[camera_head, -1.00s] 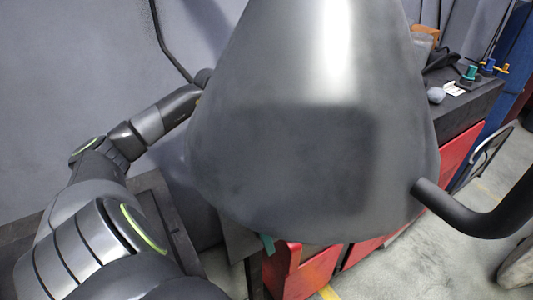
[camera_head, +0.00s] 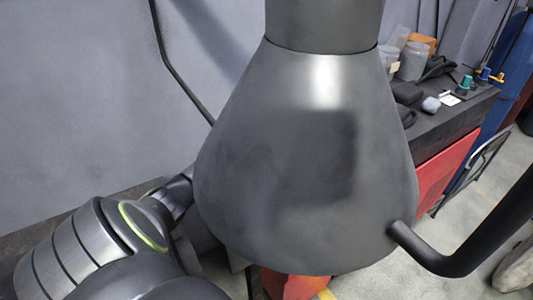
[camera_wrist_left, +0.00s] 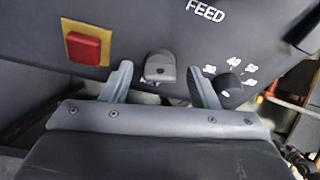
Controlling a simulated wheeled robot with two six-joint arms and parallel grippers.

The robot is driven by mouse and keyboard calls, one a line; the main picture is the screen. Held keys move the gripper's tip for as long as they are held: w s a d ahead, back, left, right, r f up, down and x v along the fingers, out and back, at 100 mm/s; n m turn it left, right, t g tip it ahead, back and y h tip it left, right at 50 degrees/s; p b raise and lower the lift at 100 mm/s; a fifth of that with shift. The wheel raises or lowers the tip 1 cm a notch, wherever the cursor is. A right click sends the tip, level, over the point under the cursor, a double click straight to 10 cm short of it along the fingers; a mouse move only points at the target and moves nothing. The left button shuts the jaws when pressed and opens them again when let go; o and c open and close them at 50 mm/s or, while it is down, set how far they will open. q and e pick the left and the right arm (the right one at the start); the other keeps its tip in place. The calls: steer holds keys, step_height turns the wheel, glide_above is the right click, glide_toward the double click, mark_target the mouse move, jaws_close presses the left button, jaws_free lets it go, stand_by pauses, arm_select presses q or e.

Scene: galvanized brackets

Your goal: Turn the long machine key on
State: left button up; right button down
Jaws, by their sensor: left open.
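In the left wrist view, my left gripper (camera_wrist_left: 158,72) is open, its two fingers spread on either side of a grey rounded key-like piece (camera_wrist_left: 160,66) on a dark machine panel (camera_wrist_left: 140,20). The piece stands between the fingertips with a gap on both sides. I cannot tell how deep the fingers are around it. In the head view a large dark cone hides the left gripper and the panel. My right gripper is in neither view.
A red button (camera_wrist_left: 84,48) on a yellow plate is left of the key piece, and a black numbered dial (camera_wrist_left: 231,84) is right. In the head view, the grey cone (camera_head: 300,150) fills the middle. A bench (camera_head: 450,112) with jars and a black bent tube (camera_head: 460,255) stand right.

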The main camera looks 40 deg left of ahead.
arm_select(q)
steer(key=shift+w+f, duration=0.1)
steer(key=shift+f, duration=0.2)
steer(key=shift+c, duration=0.3)
steer(key=c, duration=0.9)
steer(key=shift+f+b, duration=0.15)
steer(key=shift+b, duration=0.2)
steer(key=m+b, duration=0.2)
steer(key=b, duration=0.1)
steer(key=shift+d+f+y, duration=0.1)
steer(key=shift+y, duration=0.2)
steer(key=shift+r+m+b, duration=0.2)
steer(key=shift+m+b, duration=0.2)
steer(key=shift+b, duration=0.2)
steer(key=shift+r, duration=0.1)
steer(key=o, duration=1)
steer(key=shift+c, duration=0.2)
